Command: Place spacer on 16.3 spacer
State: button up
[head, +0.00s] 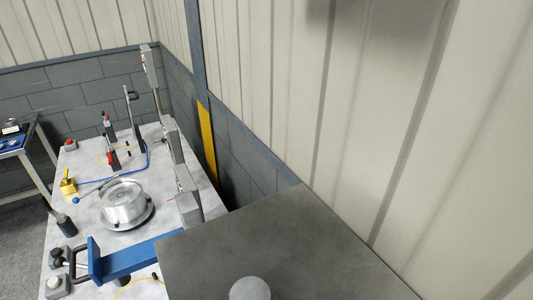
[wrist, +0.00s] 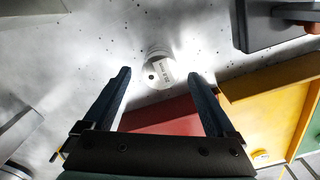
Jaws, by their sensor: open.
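A small round silver piece with a pale label (wrist: 158,72) stands on a light metal surface (wrist: 90,50) in the wrist view. It looks like a spacer, but I cannot read its label surely. My gripper (wrist: 160,77) is open, with its two dark fingers pointing towards the piece, one on each side in the picture. I cannot tell how far the fingertips are from it. Nothing is held between the fingers. I cannot make out a second spacer, and my gripper does not show in the head view.
Red (wrist: 165,118) and yellow (wrist: 265,95) blocks lie right of and below the piece. A dark fixture (wrist: 270,25) is at upper right. In the head view, a workbench (head: 95,180) holds a round metal housing (head: 124,203) and a blue bracket (head: 130,258), beside a wall (head: 330,110).

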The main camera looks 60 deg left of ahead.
notch_tip(320, 180, up, 11)
dwell(0.3)
dwell(0.5)
